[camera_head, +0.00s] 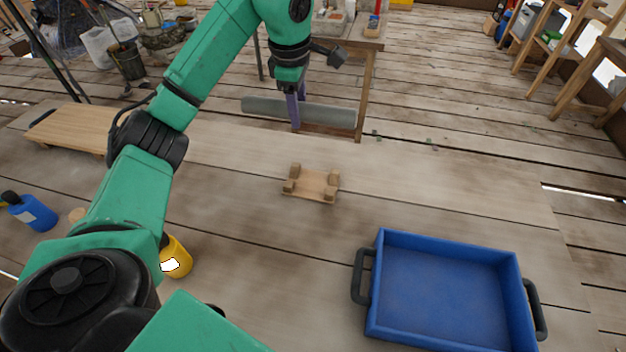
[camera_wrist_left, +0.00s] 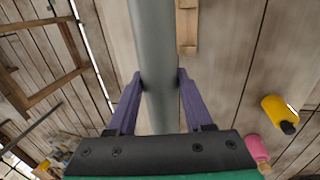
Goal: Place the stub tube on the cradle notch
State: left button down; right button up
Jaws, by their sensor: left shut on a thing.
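The stub tube (camera_head: 325,114) is a long grey cylinder. It is held level and crosswise in the head view, above the far edge of the table. My left gripper (camera_head: 292,110), with purple fingers, is shut on it near its middle. In the left wrist view the tube (camera_wrist_left: 153,60) runs between the two fingers (camera_wrist_left: 158,80). The wooden cradle (camera_head: 313,184), a small board with corner blocks forming notches, sits on the table, nearer than the tube and apart from it. Part of the cradle (camera_wrist_left: 187,25) shows beside the tube in the wrist view. My right gripper is not in view.
A blue tray (camera_head: 450,290) with black handles stands at the front right. A wooden board (camera_head: 75,130) lies at the far left. The table around the cradle is clear.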

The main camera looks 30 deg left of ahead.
pick_arm(q)
send_over(302, 180)
jog(key=s, duration=0.1)
notch_tip(302, 180, down, 7)
notch_tip(302, 180, down, 12)
jog(key=shift+w+d+f+p, duration=0.1)
jog(key=shift+d+f+p, duration=0.1)
jog(key=shift+p, duration=0.35)
jog(key=shift+a, duration=0.1)
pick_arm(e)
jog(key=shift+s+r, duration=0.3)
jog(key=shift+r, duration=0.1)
pick_arm(q)
jog(key=shift+f, duration=0.15)
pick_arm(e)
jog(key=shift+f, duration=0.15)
